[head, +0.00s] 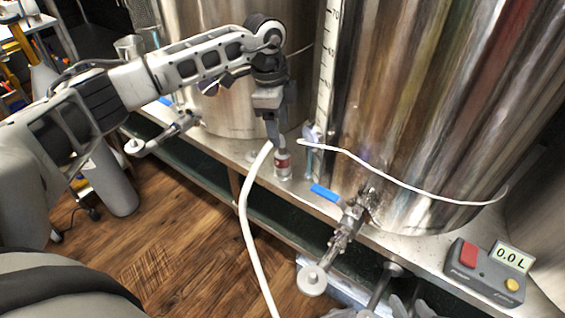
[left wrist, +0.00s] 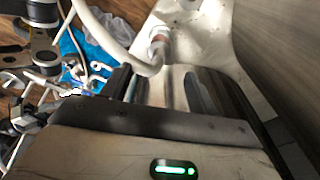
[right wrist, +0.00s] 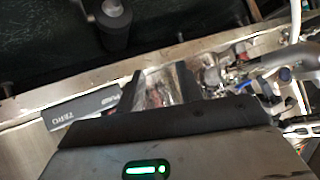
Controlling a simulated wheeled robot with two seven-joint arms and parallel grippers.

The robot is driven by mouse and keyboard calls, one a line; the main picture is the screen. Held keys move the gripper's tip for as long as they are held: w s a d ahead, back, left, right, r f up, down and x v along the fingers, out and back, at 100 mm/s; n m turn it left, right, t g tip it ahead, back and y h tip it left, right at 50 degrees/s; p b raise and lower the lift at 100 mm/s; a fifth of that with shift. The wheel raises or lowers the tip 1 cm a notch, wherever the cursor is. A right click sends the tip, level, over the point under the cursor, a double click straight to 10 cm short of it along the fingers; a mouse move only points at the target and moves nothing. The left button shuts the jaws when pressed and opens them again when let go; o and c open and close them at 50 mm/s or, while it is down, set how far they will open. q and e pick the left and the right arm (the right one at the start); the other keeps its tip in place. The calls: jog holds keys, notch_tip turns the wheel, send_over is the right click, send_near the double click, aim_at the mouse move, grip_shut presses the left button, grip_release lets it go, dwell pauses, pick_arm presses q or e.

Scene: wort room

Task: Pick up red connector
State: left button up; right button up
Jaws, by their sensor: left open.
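The red connector (head: 283,163) is a small upright cylinder with a red band, standing on the metal ledge between the two tanks. In the left wrist view a reddish, pale connector (left wrist: 158,42) shows just past the fingers, partly behind a white hose (left wrist: 115,45). My left gripper (head: 273,138) is open and points down just above and left of the connector, close beside the hose's upper end. Whether it touches the hose is unclear. My right gripper (right wrist: 163,85) looks open, with nothing seen held between its fingers; it is hardly seen in the head view.
A large steel tank (head: 420,90) with a blue-handled valve (head: 345,225) stands to the right; another tank (head: 225,80) is behind my left arm. A thin white tube (head: 400,180) crosses the right tank's front. A meter reading 0.0 L (head: 485,272) sits on the ledge.

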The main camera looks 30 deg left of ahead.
aim_at(282, 152)
pick_arm(q)
notch_tip(282, 152, down, 3)
jog(key=shift+d+f, duration=0.1)
jog(key=shift+d, duration=0.05)
jog(key=shift+f+b, duration=0.45)
jog(key=f, duration=0.1)
jog(key=f+b, duration=0.1)
jog(key=f, duration=0.1)
jog(key=shift+d+f, duration=0.25)
jog(key=shift+f, duration=0.35)
jog(key=c, duration=1.1)
pick_arm(e)
jog(key=shift+w+a+r+t+y, duration=0.1)
jog(key=shift+a+r+t+y, duration=0.1)
jog(key=shift+r+t, duration=0.2)
jog(key=shift+w+a+r+t+y, duration=0.1)
jog(key=shift+a+r+t+y, duration=0.1)
jog(key=shift+r+t, duration=0.2)
